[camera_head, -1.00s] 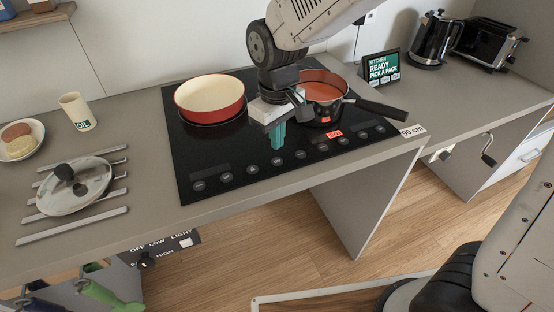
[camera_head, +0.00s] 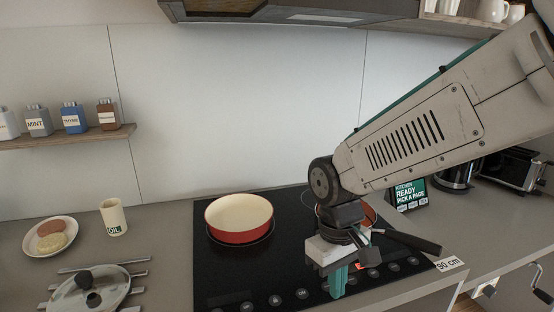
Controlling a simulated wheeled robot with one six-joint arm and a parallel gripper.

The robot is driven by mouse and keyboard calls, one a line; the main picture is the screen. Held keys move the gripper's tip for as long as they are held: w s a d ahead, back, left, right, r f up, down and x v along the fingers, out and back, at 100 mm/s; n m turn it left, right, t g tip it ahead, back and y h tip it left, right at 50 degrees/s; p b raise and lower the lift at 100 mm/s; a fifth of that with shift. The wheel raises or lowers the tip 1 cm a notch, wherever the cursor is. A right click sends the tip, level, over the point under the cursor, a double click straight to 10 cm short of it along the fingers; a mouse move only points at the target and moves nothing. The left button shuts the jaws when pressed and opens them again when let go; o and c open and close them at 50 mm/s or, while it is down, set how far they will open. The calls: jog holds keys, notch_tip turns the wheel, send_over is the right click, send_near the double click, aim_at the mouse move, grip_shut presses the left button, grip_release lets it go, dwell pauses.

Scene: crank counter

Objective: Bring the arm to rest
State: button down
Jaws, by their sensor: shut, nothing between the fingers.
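My gripper (camera_head: 338,282) is in the camera_head view, low over the front right part of the black cooktop (camera_head: 222,275). Its teal fingers point down, shut and empty. My arm (camera_head: 440,120) reaches in from the upper right and bends down at the wrist. A saucepan (camera_head: 368,214) with reddish contents stands behind the gripper, mostly hidden by it and the wrist; its dark handle (camera_head: 410,241) points right. I cannot tell whether the gripper touches the pan or the cooktop.
A red pan (camera_head: 239,219) with a cream inside sits left on the cooktop. A glass lid (camera_head: 88,290) on a rack, a plate (camera_head: 50,237) and an oil cup (camera_head: 113,217) are further left. A tablet (camera_head: 410,194), kettle and toaster stand right. A hood (camera_head: 290,10) hangs above.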

jog(key=s+d+r+m+t, duration=0.2)
jog(key=s+d+r+m, duration=0.4)
jog(key=s+d+r, duration=0.3)
jog(key=shift+s+d+t+y, duration=0.4)
jog(key=shift+s+d, duration=1.85)
jog(key=shift+d, duration=0.85)
